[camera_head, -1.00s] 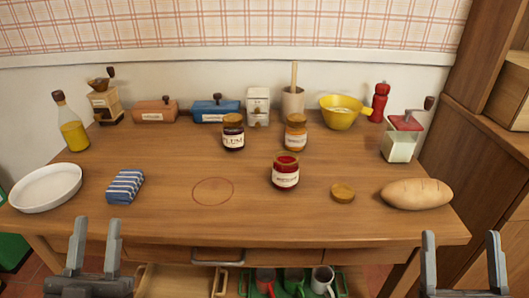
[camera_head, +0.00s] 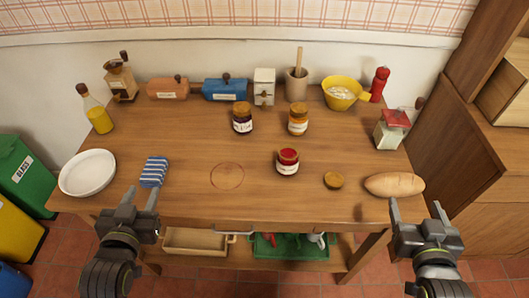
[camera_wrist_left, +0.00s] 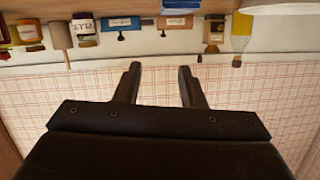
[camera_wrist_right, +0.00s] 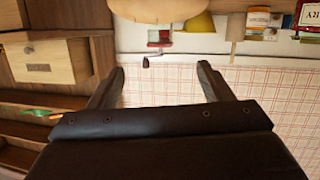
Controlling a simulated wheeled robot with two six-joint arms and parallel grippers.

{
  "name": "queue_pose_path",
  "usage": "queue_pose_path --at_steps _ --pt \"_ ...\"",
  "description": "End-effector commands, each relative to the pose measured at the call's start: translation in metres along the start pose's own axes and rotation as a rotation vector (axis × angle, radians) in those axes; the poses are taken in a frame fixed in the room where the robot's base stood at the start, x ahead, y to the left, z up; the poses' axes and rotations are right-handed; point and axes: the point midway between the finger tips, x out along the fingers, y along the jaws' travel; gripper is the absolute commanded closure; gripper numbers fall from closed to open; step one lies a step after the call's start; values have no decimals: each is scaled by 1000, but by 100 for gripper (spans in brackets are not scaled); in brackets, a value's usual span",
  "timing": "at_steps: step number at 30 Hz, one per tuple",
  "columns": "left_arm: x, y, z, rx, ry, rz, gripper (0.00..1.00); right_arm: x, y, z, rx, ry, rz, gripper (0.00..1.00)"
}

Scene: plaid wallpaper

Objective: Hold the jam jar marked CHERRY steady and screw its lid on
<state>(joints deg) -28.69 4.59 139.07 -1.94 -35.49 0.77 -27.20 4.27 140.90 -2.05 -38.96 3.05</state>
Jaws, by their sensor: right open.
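An open jar of red jam (camera_head: 288,162) stands upright near the middle of the table; its white label is too small to read. A loose round golden-brown lid (camera_head: 334,181) lies flat on the table to its right. Two lidded jars stand behind: a dark one (camera_head: 243,118) and an orange one (camera_head: 298,120). My left gripper (camera_head: 142,194) is open and empty at the table's front left, below the striped cloth. My right gripper (camera_head: 415,206) is open and empty past the front right edge, below the bread. Both are well apart from the jar and lid.
A thin red ring (camera_head: 227,175) marks bare table left of the red jar. A white plate (camera_head: 88,172), striped cloth (camera_head: 153,171) and bread loaf (camera_head: 394,184) lie near the front. Grinders, boxes, a mortar and a yellow bowl (camera_head: 342,93) line the back.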

Motion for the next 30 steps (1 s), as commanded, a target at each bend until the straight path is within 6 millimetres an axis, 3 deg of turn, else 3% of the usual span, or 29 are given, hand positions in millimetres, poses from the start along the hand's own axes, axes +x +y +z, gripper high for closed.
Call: queue_pose_path --at_steps 2,17,23,30 --pt "-6 -4 -8 3 -79 1 64 -6 3 -11 7 -77 2 27" --pt "-44 -18 29 16 -588 9 64 -37 8 -10 104 -590 39 27" --pt "-65 -23 62 21 -803 14 64 -47 4 -15 191 -808 81 27" --pt "-83 -24 131 23 -998 21 64 -34 -13 -21 345 -1013 164 27"
